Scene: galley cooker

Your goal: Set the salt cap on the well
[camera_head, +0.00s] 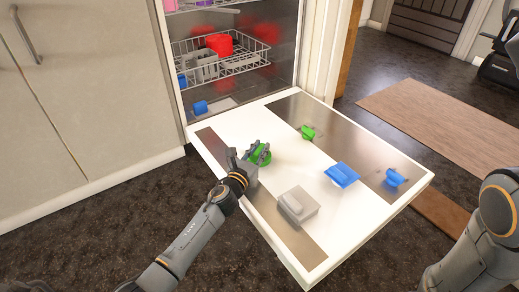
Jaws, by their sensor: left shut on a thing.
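An open dishwasher door (318,178) lies flat and carries several coloured fittings. My left gripper (263,155) is shut on a round green piece (258,159) over the door's left part; the fingers hide some of it. I take this for the salt cap. I cannot tell whether it touches the surface beneath. A second, smaller green piece (307,132) stands farther back on the grey strip. I cannot tell for certain which fitting is the well. My right gripper is out of view; only part of that arm shows at the right edge.
A blue fitting (341,175) and a smaller blue one (393,178) sit to the right on the door. A pale grey block (297,206) is near its front. Behind, a wire rack (232,66) holds a red item (219,45). Cabinets (70,90) stand left.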

